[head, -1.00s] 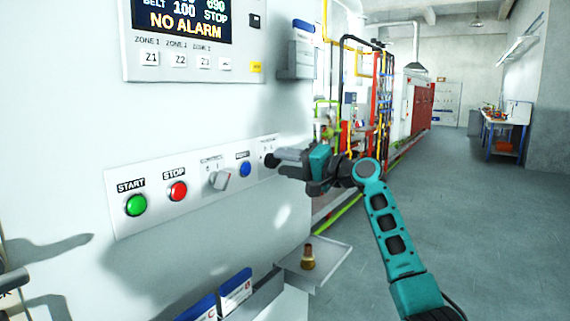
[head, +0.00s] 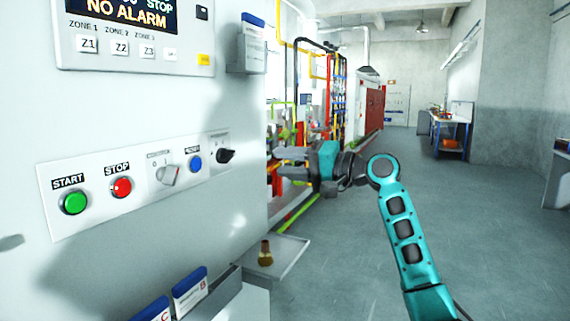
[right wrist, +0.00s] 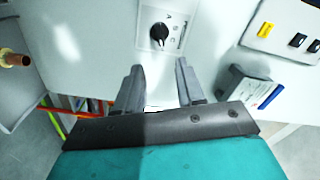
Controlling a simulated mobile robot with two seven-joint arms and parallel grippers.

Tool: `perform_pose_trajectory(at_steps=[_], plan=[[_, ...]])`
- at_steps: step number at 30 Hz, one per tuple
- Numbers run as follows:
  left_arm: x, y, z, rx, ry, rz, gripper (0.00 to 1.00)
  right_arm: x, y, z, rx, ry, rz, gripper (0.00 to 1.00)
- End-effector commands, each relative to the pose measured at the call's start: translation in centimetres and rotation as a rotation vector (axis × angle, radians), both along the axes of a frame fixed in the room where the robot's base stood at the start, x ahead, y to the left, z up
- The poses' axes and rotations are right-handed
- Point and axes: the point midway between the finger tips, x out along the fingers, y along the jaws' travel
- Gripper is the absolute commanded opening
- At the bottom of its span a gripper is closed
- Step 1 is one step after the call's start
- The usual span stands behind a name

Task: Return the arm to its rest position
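My right arm (head: 402,225) is teal and reaches up from the bottom right of the head view, bent at the elbow. My right gripper (head: 282,163) points left toward the control panel (head: 55,211) and stands clear of it. In the right wrist view the gripper's two grey fingers (right wrist: 158,86) are apart with nothing between them. Beyond them is the black rotary knob (right wrist: 159,32), which also shows in the head view (head: 226,156) just left of the fingertips. My left gripper is not in view.
The panel carries a green start button (head: 74,202), a red stop button (head: 121,187), a grey selector (head: 168,175) and a blue button (head: 195,163). A small shelf (head: 285,258) holds a brass fitting (head: 265,254) below the gripper. Open floor (head: 480,215) lies to the right.

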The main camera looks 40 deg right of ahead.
Motion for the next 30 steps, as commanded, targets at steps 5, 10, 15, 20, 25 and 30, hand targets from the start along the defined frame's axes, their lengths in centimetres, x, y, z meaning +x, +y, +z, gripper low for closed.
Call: perform_pose_trajectory(at_steps=[5, 10, 15, 20, 25, 30], plan=[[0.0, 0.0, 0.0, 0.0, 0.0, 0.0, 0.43, 0.0, 0.0, 0.0, 0.0, 0.0, 0.0, 0.38], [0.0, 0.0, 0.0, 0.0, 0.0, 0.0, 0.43, 0.1, 0.1, -0.3, -0.003, 0.004, -0.002, 0.38], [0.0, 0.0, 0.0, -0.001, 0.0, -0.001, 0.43, 1.6, 1.2, -5.7, -0.073, 0.07, -0.039, 0.38], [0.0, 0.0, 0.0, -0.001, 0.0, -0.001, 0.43, 2.6, 3.8, -16.9, -0.265, 0.186, -0.098, 0.38], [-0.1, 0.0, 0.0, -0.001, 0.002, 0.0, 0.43, 0.1, 8.0, -29.1, -0.527, 0.279, -0.104, 0.38], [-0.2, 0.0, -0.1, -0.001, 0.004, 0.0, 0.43, -5.7, 13.7, -39.3, -0.809, 0.312, -0.038, 0.38]])
